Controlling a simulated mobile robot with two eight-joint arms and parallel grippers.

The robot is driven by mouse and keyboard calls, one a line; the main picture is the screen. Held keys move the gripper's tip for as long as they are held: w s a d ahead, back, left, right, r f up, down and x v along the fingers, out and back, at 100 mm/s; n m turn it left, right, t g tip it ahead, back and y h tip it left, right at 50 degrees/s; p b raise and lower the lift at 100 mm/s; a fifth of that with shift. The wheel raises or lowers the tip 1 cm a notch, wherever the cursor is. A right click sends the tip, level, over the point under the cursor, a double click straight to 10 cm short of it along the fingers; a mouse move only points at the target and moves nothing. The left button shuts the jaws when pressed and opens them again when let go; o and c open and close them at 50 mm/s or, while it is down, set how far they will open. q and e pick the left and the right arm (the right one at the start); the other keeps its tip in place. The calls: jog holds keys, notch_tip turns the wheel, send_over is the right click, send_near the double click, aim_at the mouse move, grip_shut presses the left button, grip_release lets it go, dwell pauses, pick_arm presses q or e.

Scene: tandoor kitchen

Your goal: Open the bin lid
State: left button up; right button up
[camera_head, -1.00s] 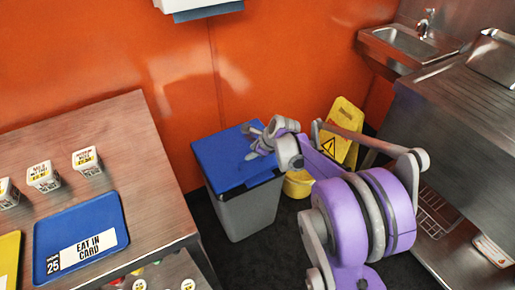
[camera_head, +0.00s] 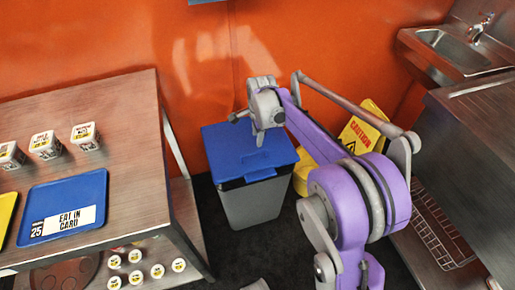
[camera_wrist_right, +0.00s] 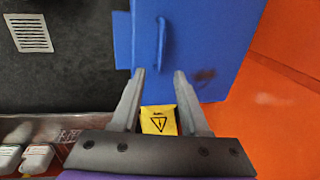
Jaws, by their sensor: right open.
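The bin (camera_head: 250,203) is grey with a blue lid (camera_head: 228,148) and stands on the dark floor against the orange wall. The lid lies shut, with a blue tab at its front edge. My right gripper (camera_head: 254,143) is over the lid in the head view, its fingers pointing down. In the right wrist view its two fingers (camera_wrist_right: 158,72) are apart with nothing gripped between them. The blue lid (camera_wrist_right: 205,40) and a raised blue ridge on it lie just beyond the fingertips there. Whether they touch the lid I cannot tell. My left gripper is not in view.
A table (camera_head: 120,120) with a blue tray (camera_head: 85,190) and small tubs stands left of the bin. A yellow caution sign (camera_head: 366,125) leans behind my right arm. A steel counter (camera_head: 475,150) and sink (camera_head: 455,48) are on the right.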

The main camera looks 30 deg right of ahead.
aim_at(256, 152)
jog(key=f, duration=0.3)
jog(key=w+f+b, duration=0.1)
jog(key=f, duration=0.2)
jog(key=f+b, duration=0.1)
jog(key=f, duration=0.2)
jog(key=shift+w+d, duration=0.2)
jog(key=shift+w, duration=0.1)
jog(key=shift+c, duration=0.3)
grip_shut()
dwell(0.6)
